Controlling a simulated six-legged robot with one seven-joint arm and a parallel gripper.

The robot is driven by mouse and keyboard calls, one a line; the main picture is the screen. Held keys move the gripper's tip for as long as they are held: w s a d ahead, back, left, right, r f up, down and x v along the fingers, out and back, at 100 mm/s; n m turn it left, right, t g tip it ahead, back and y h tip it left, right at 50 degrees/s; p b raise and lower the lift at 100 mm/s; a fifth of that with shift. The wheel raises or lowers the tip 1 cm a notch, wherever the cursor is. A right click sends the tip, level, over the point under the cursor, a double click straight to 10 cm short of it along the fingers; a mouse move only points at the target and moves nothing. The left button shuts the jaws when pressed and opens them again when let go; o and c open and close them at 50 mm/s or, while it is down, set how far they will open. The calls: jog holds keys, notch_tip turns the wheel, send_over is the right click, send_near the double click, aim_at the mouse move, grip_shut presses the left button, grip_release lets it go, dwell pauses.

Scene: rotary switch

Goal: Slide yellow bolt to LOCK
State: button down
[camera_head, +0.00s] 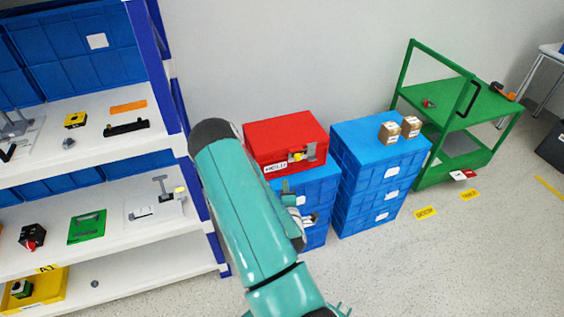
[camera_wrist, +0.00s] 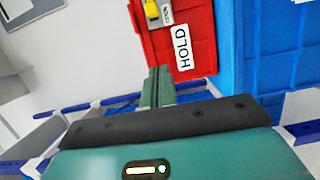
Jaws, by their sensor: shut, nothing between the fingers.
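The red box (camera_head: 280,132) sits on blue crates in the head view. On its front is a small grey latch plate with a yellow bolt (camera_head: 297,157). A larger white HOLD label (camera_wrist: 182,47) is on the same red face. My gripper (camera_wrist: 158,72) is shut and empty, its fingertips just short of the HOLD label in the picture, apart from the bolt. Contact with the box cannot be told.
Blue crates (camera_head: 375,180) stand right of and under the red box, with two small cartons on top. A white shelf unit (camera_head: 90,222) with blue posts is at left. A green cart (camera_head: 445,160) stands further right.

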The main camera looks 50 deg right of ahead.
aim_at(300, 157)
jog(key=x, duration=0.9)
jog(key=shift+w+d, duration=0.2)
jog(key=shift+w, duration=0.15)
jog(key=shift+s+d, duration=0.35)
jog(key=shift+d, duration=0.25)
jog(key=shift+s+d, duration=0.4)
jog(key=shift+d, duration=0.15)
jog(key=shift+s+d, duration=0.3)
jog(key=shift+d, duration=0.2)
jog(key=shift+s+d, duration=0.45)
jog(key=shift+d, duration=0.35)
jog(key=shift+s+d, duration=0.45)
jog(key=shift+d, duration=0.35)
